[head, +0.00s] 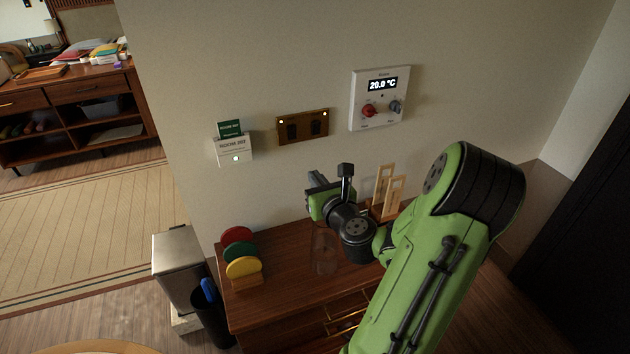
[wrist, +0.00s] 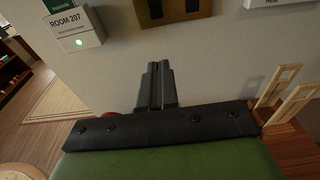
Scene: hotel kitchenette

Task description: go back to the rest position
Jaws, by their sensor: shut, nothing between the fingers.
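My green arm reaches over the wooden cabinet in the head view. My gripper (head: 317,180) is above the cabinet top, near the wall, below the brass switch plate. In the wrist view my gripper (wrist: 158,72) points at the wall with its two dark fingers together and nothing between them. The brass plate (head: 303,125) is on the wall above it; its lower part shows at the top of the wrist view (wrist: 172,12).
A white thermostat (head: 379,98) and a key-card box (head: 234,150) with a green card are on the wall. The cabinet (head: 290,300) bears red, green and yellow discs (head: 241,251) and a wooden rack (head: 388,192). A bin (head: 181,265) stands left.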

